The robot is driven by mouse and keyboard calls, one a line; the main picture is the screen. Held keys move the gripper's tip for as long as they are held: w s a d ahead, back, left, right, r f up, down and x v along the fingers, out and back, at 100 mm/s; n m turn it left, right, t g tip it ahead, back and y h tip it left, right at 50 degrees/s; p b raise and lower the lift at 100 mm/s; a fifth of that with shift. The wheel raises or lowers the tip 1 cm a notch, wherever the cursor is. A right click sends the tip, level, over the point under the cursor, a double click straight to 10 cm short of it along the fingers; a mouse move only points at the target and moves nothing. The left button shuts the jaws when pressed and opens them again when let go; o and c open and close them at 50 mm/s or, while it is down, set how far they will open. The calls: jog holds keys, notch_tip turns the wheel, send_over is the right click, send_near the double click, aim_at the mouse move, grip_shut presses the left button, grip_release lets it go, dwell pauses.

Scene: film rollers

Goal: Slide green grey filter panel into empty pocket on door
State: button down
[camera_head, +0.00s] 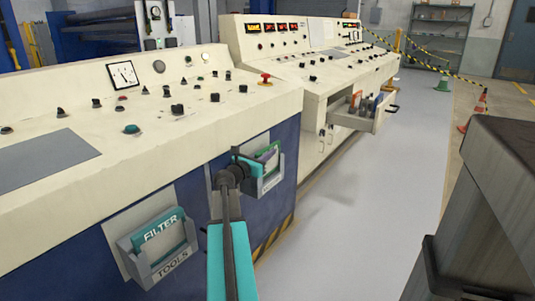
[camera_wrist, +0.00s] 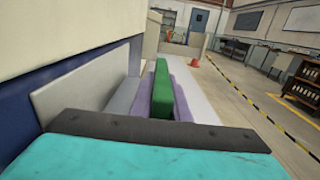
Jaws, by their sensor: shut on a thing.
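The filter panel (camera_wrist: 162,88) has a green edge with purple-grey beside it in the wrist view. Its green top also shows in the head view (camera_head: 268,152). My gripper (camera_head: 250,164) is shut on it, with a teal finger and dark pad across the bottom of the wrist view. The panel is at the right-hand grey pocket (camera_head: 268,183) on the blue door. I cannot tell how deep it sits, as my gripper hides part of the pocket. The left-hand pocket (camera_head: 172,268), labelled TOOLS, holds a teal panel marked FILTER (camera_head: 160,229).
The cream control console (camera_head: 200,125) with knobs and a gauge overhangs the door. An open drawer (camera_head: 357,118) with tools sticks out farther along. A dark block (camera_head: 490,210) stands at the right. The grey floor (camera_head: 370,190) between is clear.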

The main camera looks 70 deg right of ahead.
jog(key=shift+f, duration=0.55)
jog(key=c, duration=1.6)
grip_release()
jog(key=shift+a, duration=0.15)
jog(key=shift+p+v, duration=1.15)
jog(key=shift+v, duration=4.75)
jog(key=shift+s, duration=0.1)
